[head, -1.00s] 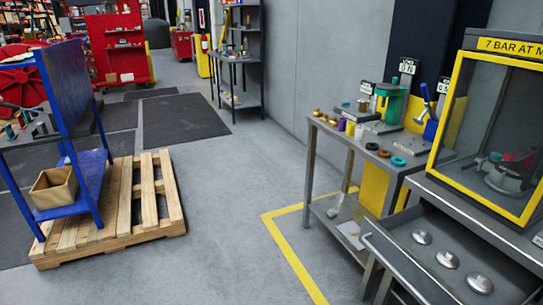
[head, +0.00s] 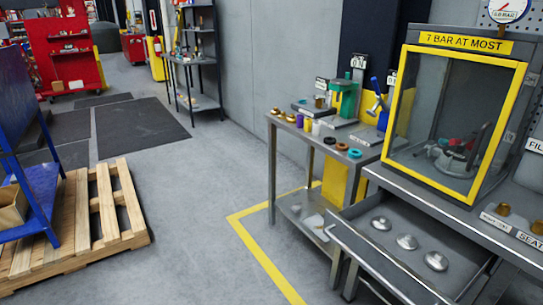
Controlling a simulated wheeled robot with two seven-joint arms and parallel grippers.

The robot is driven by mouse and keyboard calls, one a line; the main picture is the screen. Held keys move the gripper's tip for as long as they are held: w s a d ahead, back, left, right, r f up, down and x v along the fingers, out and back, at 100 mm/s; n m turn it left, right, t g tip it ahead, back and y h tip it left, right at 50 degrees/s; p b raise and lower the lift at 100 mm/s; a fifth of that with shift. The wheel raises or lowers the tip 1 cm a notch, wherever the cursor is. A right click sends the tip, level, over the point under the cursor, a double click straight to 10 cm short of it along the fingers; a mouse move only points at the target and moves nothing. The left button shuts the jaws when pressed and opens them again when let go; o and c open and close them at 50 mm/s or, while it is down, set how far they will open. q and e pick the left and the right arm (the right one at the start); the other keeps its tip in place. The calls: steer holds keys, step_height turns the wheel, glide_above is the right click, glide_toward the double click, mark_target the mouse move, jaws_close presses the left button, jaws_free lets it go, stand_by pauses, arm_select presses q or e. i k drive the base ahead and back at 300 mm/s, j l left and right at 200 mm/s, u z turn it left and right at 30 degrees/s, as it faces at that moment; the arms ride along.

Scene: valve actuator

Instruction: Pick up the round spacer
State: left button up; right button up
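I cannot tell for sure which thing is the round spacer. Three round silver pieces, a left one (head: 381,223), a middle one (head: 407,242) and a right one (head: 436,261), lie in a row in the open grey drawer (head: 350,245) at the lower right. Neither of my grippers is in view.
A yellow-framed cabinet (head: 408,105) stands above the drawer, with brass pieces (head: 503,209) to its right. A green device (head: 345,98) stands on the side table. A wooden pallet (head: 130,220) and blue stand (head: 45,185) are at left. Open grey floor (head: 200,220) lies between.

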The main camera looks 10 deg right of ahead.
mark_target(407, 242)
steer(key=l+z, duration=0.15)
steer(key=z, duration=0.25)
steer(key=i+l+z, duration=0.1)
steer(key=z, duration=0.35)
steer(key=i+l+z, duration=0.1)
steer(key=z, duration=0.3)
